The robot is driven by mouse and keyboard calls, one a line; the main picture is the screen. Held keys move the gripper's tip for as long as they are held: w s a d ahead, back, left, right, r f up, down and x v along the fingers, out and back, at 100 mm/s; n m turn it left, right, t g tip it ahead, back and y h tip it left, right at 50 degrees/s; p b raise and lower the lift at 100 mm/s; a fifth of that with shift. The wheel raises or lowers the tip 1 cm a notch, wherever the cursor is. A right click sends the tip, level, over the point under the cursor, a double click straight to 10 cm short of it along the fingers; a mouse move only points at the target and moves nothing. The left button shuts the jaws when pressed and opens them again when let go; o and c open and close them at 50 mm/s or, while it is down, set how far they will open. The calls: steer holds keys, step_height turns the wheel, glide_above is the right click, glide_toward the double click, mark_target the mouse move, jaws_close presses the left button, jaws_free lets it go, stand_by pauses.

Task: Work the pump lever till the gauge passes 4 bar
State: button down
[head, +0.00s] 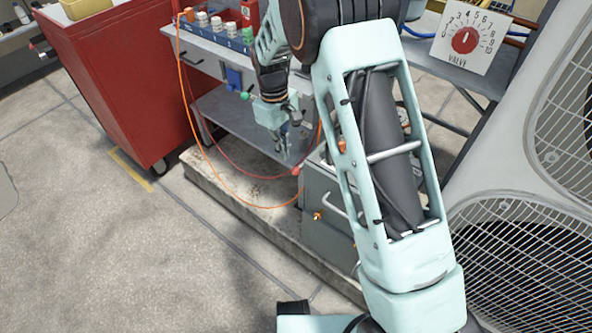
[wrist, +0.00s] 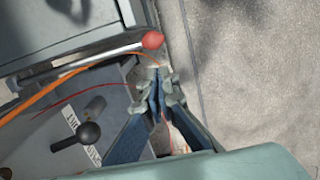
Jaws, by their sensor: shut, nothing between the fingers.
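The likely pump lever is a silver bar with a red ball end (wrist: 152,40) in the wrist view. A red ball, probably the same one, shows small in the head view (head: 296,171). My gripper (wrist: 160,80) is shut and empty. In the wrist view its fingertips appear just below the red ball, apart from it in the picture; the depth gap is hard to tell. In the head view my gripper (head: 284,145) points down above the grey box (head: 325,228). My arm hides part of that box.
A white dial marked VALVE (head: 468,38) with a red knob stands at upper right, beside large fan grilles. A red cabinet (head: 125,85) stands left. Orange and red hoses loop near the grey box. A black ball knob (wrist: 89,132) sits below the lever. Floor at left is clear.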

step_height(320, 180, up, 7)
steer(key=shift+w+a, duration=0.15)
steer(key=shift+a, duration=0.1)
stand_by(0.4)
